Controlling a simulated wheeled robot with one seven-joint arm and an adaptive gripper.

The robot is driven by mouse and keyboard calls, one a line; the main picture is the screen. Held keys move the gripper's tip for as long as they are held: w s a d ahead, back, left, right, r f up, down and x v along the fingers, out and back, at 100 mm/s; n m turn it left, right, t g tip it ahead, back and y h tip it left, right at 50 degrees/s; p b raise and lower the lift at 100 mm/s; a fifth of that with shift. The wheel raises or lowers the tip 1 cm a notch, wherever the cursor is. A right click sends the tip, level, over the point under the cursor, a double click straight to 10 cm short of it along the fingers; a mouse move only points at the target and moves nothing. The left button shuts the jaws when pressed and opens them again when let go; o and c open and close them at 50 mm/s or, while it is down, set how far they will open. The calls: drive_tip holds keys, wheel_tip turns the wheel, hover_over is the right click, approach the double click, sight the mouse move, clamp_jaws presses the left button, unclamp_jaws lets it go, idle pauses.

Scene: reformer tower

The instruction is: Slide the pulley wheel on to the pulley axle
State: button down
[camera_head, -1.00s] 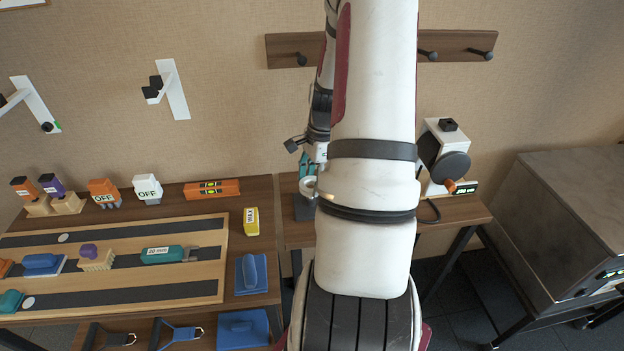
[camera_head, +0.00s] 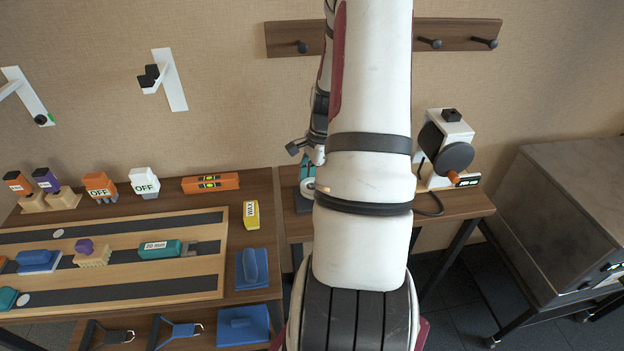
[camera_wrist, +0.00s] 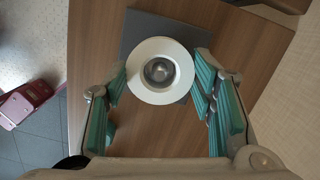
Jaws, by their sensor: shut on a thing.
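The pulley wheel (camera_wrist: 160,97) is a white ring between the teal finger pads of my gripper (camera_wrist: 161,84) in the wrist view. My gripper is shut on it. A round metal piece (camera_wrist: 159,71) shows in the wheel's centre, above a dark grey base plate (camera_wrist: 142,27). I cannot tell how far the wheel sits down on the axle. In the head view a bit of the white wheel (camera_head: 308,187) shows over the dark base (camera_head: 302,205), beside my teal finger (camera_head: 307,165). My arm hides the rest.
A white device with a black disc (camera_head: 455,157) stands to the right on the same small wooden table (camera_head: 460,208). A workbench with a yellow wax block (camera_head: 251,215) and several tools is at left. A grey cabinet (camera_head: 570,190) stands far right. Pegs (camera_head: 432,43) stick out of the wall rail.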

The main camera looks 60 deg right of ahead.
drive_tip(key=shift+f+b, duration=0.55)
drive_tip(key=shift+f, duration=0.55)
drive_tip(key=c, duration=0.6)
unclamp_jaws()
drive_tip(key=shift+r, duration=0.1)
drive_tip(key=r, duration=0.4)
drive_tip(key=d+r, duration=0.1)
drive_tip(key=r, duration=0.2)
drive_tip(key=s+r, duration=0.1)
drive_tip(key=r, duration=0.3)
drive_tip(key=shift+d+r, duration=0.2)
drive_tip(key=shift+r, duration=0.15)
